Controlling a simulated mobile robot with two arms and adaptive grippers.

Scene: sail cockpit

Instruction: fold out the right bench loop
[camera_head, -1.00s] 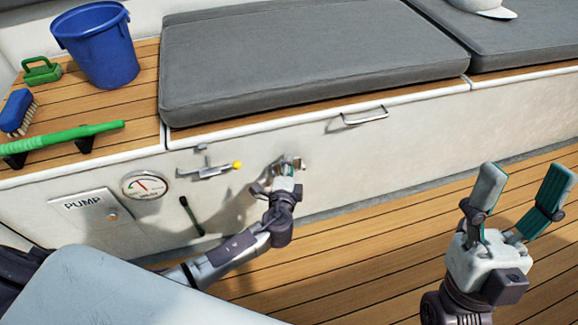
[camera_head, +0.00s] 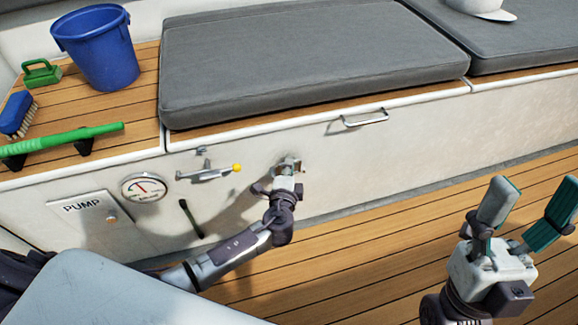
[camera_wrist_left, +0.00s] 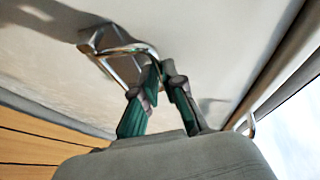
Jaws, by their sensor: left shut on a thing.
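The metal bench loop (camera_head: 289,163) is on the white bench front, right of the yellow-tipped lever. In the left wrist view the shiny loop (camera_wrist_left: 126,50) stands out at an angle from its mounting plate on the panel. My left gripper (camera_head: 287,174) is at the loop, its fingers shut on the loop's bar; they also show in the left wrist view (camera_wrist_left: 163,75). The fingers hide part of the loop in the head view. My right gripper (camera_head: 530,208) is open and empty above the wooden floor at the right.
A lid handle (camera_head: 365,119) sits above and right of the loop, under the grey cushion (camera_head: 310,60). A lever (camera_head: 210,173), a gauge (camera_head: 144,187) and a pump panel (camera_head: 90,215) are to the left. The wooden floor (camera_head: 380,255) in front is clear.

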